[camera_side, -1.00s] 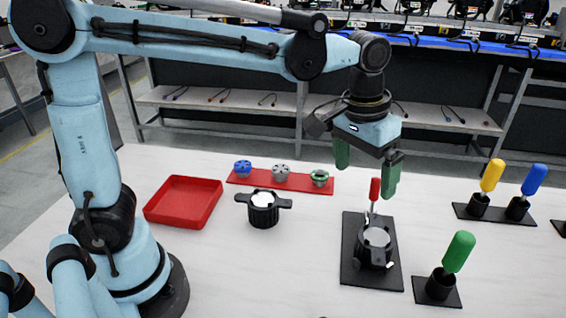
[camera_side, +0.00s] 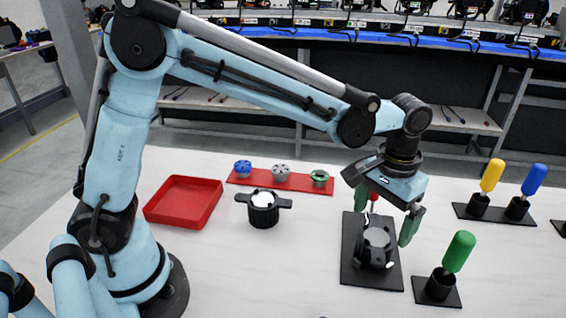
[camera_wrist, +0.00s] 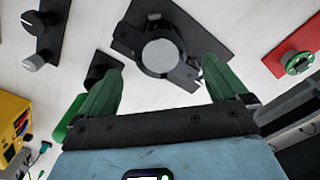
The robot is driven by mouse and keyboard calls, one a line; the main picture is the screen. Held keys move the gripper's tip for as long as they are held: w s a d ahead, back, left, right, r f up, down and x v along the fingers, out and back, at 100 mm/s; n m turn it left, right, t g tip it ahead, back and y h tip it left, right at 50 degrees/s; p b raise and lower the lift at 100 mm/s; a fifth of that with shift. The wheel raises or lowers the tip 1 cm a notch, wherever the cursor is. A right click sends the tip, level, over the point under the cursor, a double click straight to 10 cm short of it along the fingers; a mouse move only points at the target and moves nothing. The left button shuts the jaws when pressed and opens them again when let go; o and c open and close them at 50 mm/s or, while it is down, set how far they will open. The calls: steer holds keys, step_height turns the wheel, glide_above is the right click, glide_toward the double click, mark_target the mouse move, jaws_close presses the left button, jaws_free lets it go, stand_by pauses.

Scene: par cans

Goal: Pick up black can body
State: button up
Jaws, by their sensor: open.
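A black can body (camera_side: 375,250) with a light round top stands on a black plate (camera_side: 355,278) in the side view; it also shows near the top middle of the wrist view (camera_wrist: 160,54). A second black can body (camera_side: 263,212) with two side handles and a pale top stands on the white table to the left. My gripper (camera_side: 382,222) is open, with its green fingers above and just behind the can on the plate. In the wrist view the fingers are apart and empty (camera_wrist: 162,85), with the can beyond them. A red upright piece by the can is mostly hidden by my gripper.
A red tray (camera_side: 182,203) and a red strip (camera_side: 243,181) with blue, grey and green caps lie at the back left. A green-handled tool (camera_side: 459,250) stands to the front right. Yellow (camera_side: 492,175) and blue (camera_side: 534,179) ones stand behind it.

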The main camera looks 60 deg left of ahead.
mark_target(377, 237)
steer(key=shift+f, duration=2.65)
steer(key=shift+c, duration=0.3)
steer(key=c, duration=1.3)
steer(key=shift+r, duration=0.15)
